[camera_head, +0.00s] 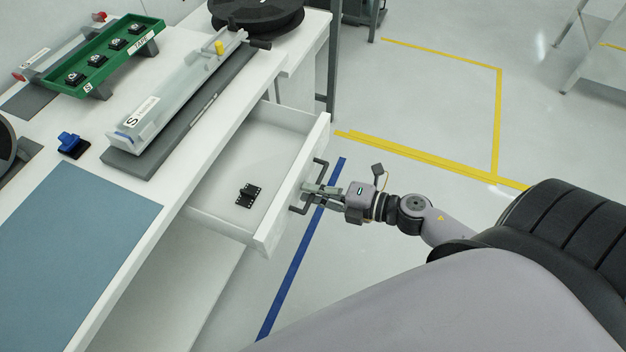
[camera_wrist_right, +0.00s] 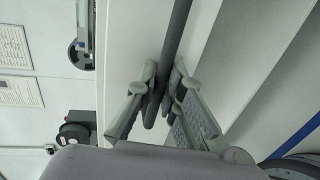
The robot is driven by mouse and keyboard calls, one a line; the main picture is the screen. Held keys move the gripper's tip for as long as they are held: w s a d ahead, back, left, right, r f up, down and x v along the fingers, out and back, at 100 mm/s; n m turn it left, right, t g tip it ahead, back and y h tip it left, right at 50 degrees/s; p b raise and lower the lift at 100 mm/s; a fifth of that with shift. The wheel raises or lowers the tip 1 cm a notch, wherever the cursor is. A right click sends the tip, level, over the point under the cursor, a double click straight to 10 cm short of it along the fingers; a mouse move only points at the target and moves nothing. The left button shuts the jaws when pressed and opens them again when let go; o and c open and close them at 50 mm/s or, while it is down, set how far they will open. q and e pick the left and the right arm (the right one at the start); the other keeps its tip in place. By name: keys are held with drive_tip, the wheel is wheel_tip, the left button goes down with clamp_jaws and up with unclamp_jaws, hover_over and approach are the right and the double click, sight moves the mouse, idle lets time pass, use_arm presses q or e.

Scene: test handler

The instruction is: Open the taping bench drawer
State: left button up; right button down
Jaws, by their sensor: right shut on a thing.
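The white taping bench drawer (camera_head: 218,183) is pulled out from under the bench top, and its inside shows in the head view. A small black part (camera_head: 248,195) with light marks lies on the drawer floor. A dark bar handle (camera_head: 320,172) stands out from the drawer front. My right gripper (camera_head: 309,190) is shut on the handle near its middle. In the right wrist view the two grey fingers (camera_wrist_right: 160,92) sit on either side of the dark handle bar (camera_wrist_right: 176,38). My left gripper is not in view.
On the bench (camera_head: 180,195) are a green tray (camera_head: 100,62) with several black parts, a long grey-and-clear taping fixture (camera_head: 185,95), a blue-topped tool (camera_head: 72,144) and a blue mat (camera_head: 80,255). A black reel (camera_head: 255,12) sits behind. The floor (camera_head: 430,110) beyond the drawer is clear.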

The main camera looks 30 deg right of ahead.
drive_tip(key=c, duration=2)
unclamp_jaws()
drive_tip(key=shift+o, duration=0.2)
drive_tip(key=v, duration=1.2)
drive_tip(key=shift+f, duration=0.15)
